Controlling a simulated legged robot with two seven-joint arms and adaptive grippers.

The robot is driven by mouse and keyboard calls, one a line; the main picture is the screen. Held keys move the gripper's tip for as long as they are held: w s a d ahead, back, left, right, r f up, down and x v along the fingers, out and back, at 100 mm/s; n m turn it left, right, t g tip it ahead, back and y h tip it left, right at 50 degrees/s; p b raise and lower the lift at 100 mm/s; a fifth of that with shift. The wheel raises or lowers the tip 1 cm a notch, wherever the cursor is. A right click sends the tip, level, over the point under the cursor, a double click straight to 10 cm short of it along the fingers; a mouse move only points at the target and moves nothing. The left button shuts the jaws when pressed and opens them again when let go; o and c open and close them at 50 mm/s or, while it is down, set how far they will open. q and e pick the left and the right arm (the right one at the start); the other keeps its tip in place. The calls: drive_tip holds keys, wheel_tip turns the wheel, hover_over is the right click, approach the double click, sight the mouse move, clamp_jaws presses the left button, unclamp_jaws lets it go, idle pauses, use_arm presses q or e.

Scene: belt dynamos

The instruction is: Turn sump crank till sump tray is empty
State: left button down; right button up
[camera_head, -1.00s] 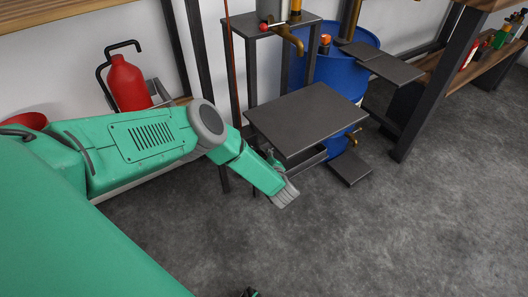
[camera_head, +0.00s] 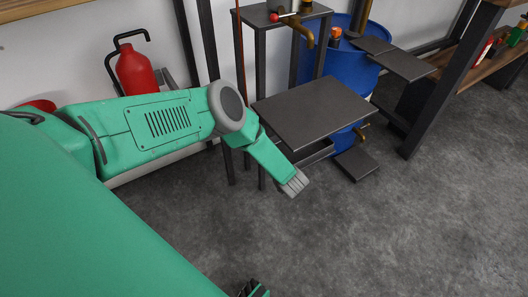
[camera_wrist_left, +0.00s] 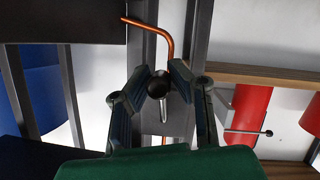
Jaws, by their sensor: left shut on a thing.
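In the left wrist view, the fingers of my left gripper (camera_wrist_left: 160,74) are closed around a round black knob (camera_wrist_left: 158,86), which looks like the sump crank's handle. A pale metal shank shows just below the knob. In the head view, my left forearm ends in a grey ribbed part (camera_head: 294,183) in front of a dark square-topped stand (camera_head: 313,112); its fingers and the knob are hidden there. A dark tray-like frame (camera_head: 316,153) shows partly under that top, and its inside is hidden. A dark tip, seemingly my right gripper (camera_head: 252,289), is cut off at the bottom edge.
A blue barrel (camera_head: 345,65) stands behind the stand, with a low dark plate (camera_head: 357,163) to the right. A brass tap (camera_head: 304,33) hangs above. A red canister (camera_head: 136,72) stands at the left. An orange rod (camera_wrist_left: 165,35) bends above the knob. Floor at right is clear.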

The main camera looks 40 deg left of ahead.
use_arm(q)
drive_tip(key=shift+s+d+f, duration=0.25)
drive_tip(key=shift+d+f, duration=0.1)
drive_tip(key=shift+d, duration=0.05)
drive_tip(key=c, duration=1.6)
unclamp_jaws()
drive_tip(key=shift+o, duration=0.8)
drive_tip(key=shift+w+a+r, duration=0.1)
drive_tip(key=shift+w+r, duration=0.05)
drive_tip(key=shift+r, duration=0.05)
drive_tip(key=v, duration=1.2)
drive_tip(key=shift+f, duration=0.1)
